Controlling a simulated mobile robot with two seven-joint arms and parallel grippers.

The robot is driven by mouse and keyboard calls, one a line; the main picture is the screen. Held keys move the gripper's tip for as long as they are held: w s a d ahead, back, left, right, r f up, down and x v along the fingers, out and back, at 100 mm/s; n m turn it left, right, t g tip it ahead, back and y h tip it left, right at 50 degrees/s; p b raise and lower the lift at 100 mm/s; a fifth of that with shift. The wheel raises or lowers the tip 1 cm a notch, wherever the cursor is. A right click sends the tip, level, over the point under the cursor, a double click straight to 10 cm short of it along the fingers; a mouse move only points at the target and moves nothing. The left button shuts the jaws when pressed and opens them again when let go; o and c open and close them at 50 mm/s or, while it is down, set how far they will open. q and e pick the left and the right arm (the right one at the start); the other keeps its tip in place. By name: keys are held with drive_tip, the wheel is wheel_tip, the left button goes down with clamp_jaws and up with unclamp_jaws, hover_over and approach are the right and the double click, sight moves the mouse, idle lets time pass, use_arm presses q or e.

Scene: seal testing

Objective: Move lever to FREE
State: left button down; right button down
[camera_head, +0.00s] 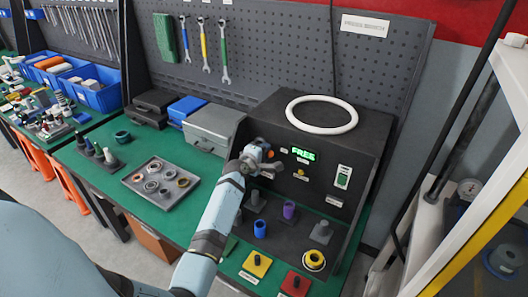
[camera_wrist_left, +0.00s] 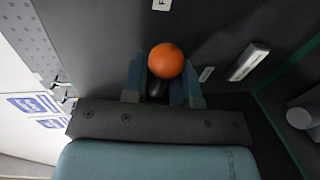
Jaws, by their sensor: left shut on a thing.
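The lever has an orange ball knob (camera_wrist_left: 165,61) and a dark stem, seen in the left wrist view against the dark front panel. My left gripper (camera_head: 266,157) is at the upper left of the panel of the black test unit (camera_head: 325,165) in the head view. It is shut on the lever, with its two fingers on either side just below the knob. The green display (camera_head: 303,154) on the panel reads FREE. The lever's base is hidden behind my gripper. My right gripper is not in view.
A white ring (camera_head: 321,114) lies on top of the unit. Below the panel stand a blue cup (camera_head: 260,228), a purple cylinder (camera_head: 289,210) and grey posts. A yellow (camera_head: 257,264) and a red block sit in front. A grey tray (camera_head: 160,184) with rings lies at left.

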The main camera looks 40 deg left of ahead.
use_arm(q)
drive_tip(key=shift+d, duration=0.1)
drive_tip(key=c, duration=1.1)
unclamp_jaws()
drive_tip(key=b+v, duration=0.1)
drive_tip(key=v, duration=1.2)
drive_tip(key=shift+s+d+r, duration=0.15)
drive_tip(key=shift+s+r, duration=0.05)
drive_tip(key=shift+s, duration=0.15)
drive_tip(key=s+d+f+m+g+h, duration=0.1)
drive_tip(key=s+d+f+m, duration=0.5)
drive_tip(key=s+d+m, duration=0.1)
drive_tip(key=s+d+f+m+g+h, duration=0.2)
drive_tip(key=s+d+f+m, duration=0.4)
drive_tip(key=s+d+m, duration=0.2)
drive_tip(key=s+d+f+m+g+h, duration=0.1)
drive_tip(key=s+d+f+m, duration=0.5)
drive_tip(key=d, duration=0.5)
drive_tip(key=shift+s+d+m+g+h, duration=0.1)
drive_tip(key=shift+s+m+g+h, duration=0.1)
drive_tip(key=shift+s+m, duration=0.3)
drive_tip(key=shift+s+d+m+g+h, duration=0.1)
drive_tip(key=shift+s+m+g+h, duration=0.1)
drive_tip(key=shift+s, duration=0.55)
